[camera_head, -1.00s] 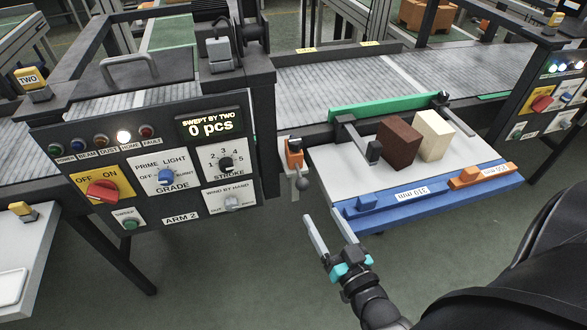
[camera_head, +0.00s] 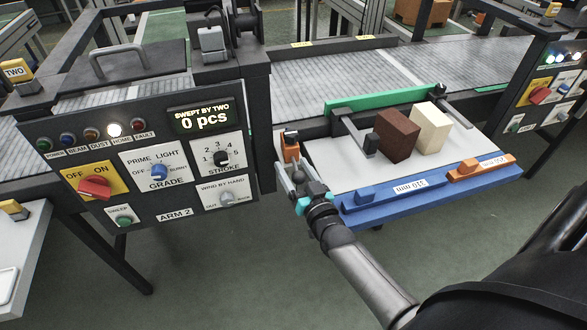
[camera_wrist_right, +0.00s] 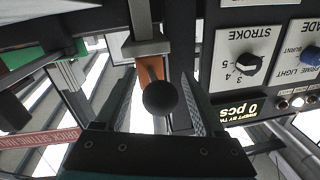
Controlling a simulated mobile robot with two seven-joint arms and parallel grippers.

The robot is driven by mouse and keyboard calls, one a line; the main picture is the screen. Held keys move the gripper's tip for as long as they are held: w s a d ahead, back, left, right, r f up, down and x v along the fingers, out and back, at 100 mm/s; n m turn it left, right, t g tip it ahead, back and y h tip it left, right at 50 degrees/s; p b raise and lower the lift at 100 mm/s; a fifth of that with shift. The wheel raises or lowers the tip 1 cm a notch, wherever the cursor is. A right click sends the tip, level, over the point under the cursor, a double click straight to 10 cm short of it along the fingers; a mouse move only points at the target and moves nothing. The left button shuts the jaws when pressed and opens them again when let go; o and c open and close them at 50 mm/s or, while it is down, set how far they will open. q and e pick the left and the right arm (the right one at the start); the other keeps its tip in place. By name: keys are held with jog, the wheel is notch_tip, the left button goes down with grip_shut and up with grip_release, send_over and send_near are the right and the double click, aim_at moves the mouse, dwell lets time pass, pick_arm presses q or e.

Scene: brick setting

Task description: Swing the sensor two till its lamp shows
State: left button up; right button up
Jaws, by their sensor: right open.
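An orange bracket (camera_head: 290,150) with a dark top sits between the arm 2 panel and the blue-edged table; I take it as sensor two. In the right wrist view the orange part (camera_wrist_right: 150,72) carries a dark ball knob (camera_wrist_right: 160,98). My right gripper (camera_head: 291,176) is open at the bracket. The wrist view shows the knob between its two fingers (camera_wrist_right: 162,103), with gaps at the sides. The knob is hidden in the head view. On the panel (camera_head: 140,205), the white HOME lamp (camera_head: 114,130) is lit; the blue BEAM lamp (camera_head: 68,138) looks dark. My left gripper is not in view.
The table (camera_head: 325,155) right of the bracket holds a brown block (camera_head: 397,136) and a cream block (camera_head: 431,128). Its blue front rail (camera_head: 385,208) is close to my right gripper. The panel's edge stands just left. Open floor lies in front.

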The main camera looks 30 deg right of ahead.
jog(key=shift+w, duration=0.2)
grip_shut()
dwell(0.6)
dwell(0.8)
